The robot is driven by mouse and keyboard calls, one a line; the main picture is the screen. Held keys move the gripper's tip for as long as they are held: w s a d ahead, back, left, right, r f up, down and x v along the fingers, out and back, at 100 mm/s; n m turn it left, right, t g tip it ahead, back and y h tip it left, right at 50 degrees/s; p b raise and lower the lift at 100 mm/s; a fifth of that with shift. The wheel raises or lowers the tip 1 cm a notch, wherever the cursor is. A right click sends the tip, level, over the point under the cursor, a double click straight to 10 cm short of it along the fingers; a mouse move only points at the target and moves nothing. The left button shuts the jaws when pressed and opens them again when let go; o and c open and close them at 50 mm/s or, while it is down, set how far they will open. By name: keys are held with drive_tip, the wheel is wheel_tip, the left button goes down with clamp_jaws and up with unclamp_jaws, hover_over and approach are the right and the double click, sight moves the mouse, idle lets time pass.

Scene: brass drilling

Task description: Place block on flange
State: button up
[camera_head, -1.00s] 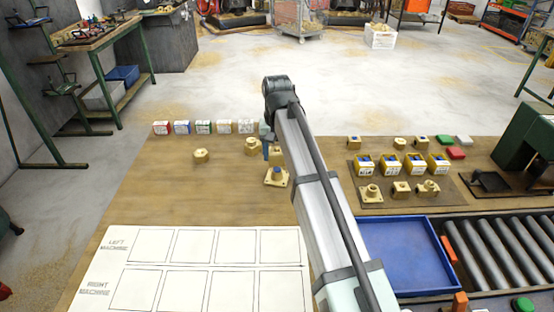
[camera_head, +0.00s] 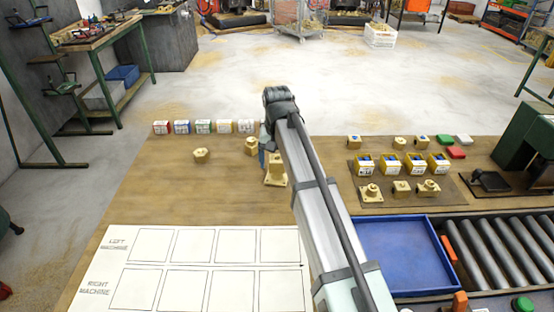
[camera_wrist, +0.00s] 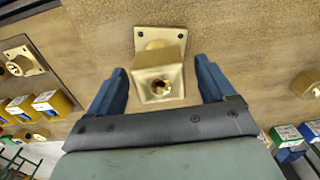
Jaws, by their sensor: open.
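The brass flange (camera_head: 276,183) lies on the wooden table left of my arm; its square plate with two visible holes (camera_wrist: 147,33) also shows in the wrist view. A brass block (camera_wrist: 160,85) with a round hole stands over the flange's middle and hides its centre. The block appears to rest on the flange, but the contact is hidden. My gripper (camera_wrist: 160,65) is open, with one blue finger on each side of the block and a gap visible on both sides. In the head view my arm partly covers this spot.
Brass pieces (camera_head: 201,155) (camera_head: 251,146) stand nearby, before a row of coloured boxes (camera_head: 204,127). A mat (camera_head: 385,204) with brass parts and yellow bins lies right, behind a blue tray (camera_head: 405,255) and rollers. A marked white sheet (camera_head: 120,270) lies front left.

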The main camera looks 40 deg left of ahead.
sight(277, 158)
wheel_tip(277, 158, up, 12)
drive_tip(key=shift+r, duration=0.15)
idle(0.6)
idle(0.3)
